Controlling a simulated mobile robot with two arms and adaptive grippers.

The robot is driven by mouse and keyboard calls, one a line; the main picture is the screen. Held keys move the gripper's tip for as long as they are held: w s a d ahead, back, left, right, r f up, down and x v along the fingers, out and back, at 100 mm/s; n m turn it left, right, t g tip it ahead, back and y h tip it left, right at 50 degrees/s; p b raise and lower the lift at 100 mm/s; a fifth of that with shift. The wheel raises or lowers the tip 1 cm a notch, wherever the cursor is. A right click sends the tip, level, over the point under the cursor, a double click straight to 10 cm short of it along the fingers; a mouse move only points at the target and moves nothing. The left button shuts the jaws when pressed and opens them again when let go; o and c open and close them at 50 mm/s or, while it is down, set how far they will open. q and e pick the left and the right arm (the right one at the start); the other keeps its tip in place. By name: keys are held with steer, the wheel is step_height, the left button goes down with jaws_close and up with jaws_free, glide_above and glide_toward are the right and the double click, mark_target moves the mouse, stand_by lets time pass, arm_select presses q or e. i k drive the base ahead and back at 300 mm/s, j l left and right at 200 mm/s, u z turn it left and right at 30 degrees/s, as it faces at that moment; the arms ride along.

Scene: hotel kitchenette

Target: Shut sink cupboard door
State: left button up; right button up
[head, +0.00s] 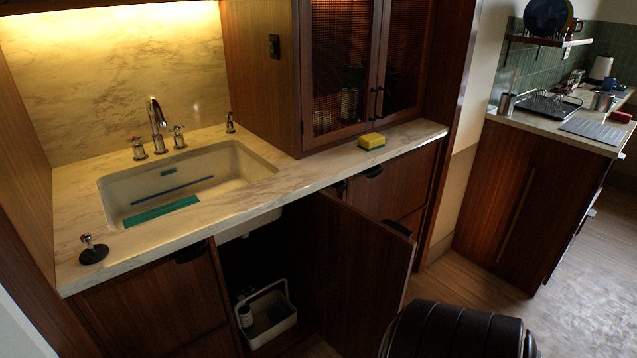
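The sink cupboard door (355,275) is dark reddish wood and stands wide open below the counter. It is hinged at the right side of the opening and swings out toward me. Its black handle (398,229) is near the top of the free edge, at the right in the picture. The dark cupboard interior (245,262) shows to the left of the door, with a pale caddy (270,318) holding bottles inside. The door's lower end runs out of the picture. Neither of my grippers is in view.
A dark ribbed, rounded object (460,332) stands at the bottom edge, right of the door. The marble counter (320,172) with its sink (180,180) juts above the opening. A yellow sponge (371,141) lies on it. Wooden floor (465,278) is clear farther right.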

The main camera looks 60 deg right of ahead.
mark_target(364, 263)
steer(key=l+u, duration=0.1)
steer(key=l, duration=0.4)
steer(key=k+l+u, duration=0.1)
steer(key=l, duration=0.4)
steer(key=k+l, duration=0.15)
steer(key=l, duration=0.3)
steer(key=k+l+u, duration=0.15)
steer(key=l, duration=0.35)
steer(key=k+l, duration=0.1)
steer(key=l, duration=0.45)
steer(key=k+l, duration=0.1)
steer(key=l, duration=0.4)
steer(key=k+l, duration=0.1)
steer(key=l, duration=0.45)
steer(key=k+l, duration=0.1)
steer(key=l, duration=0.45)
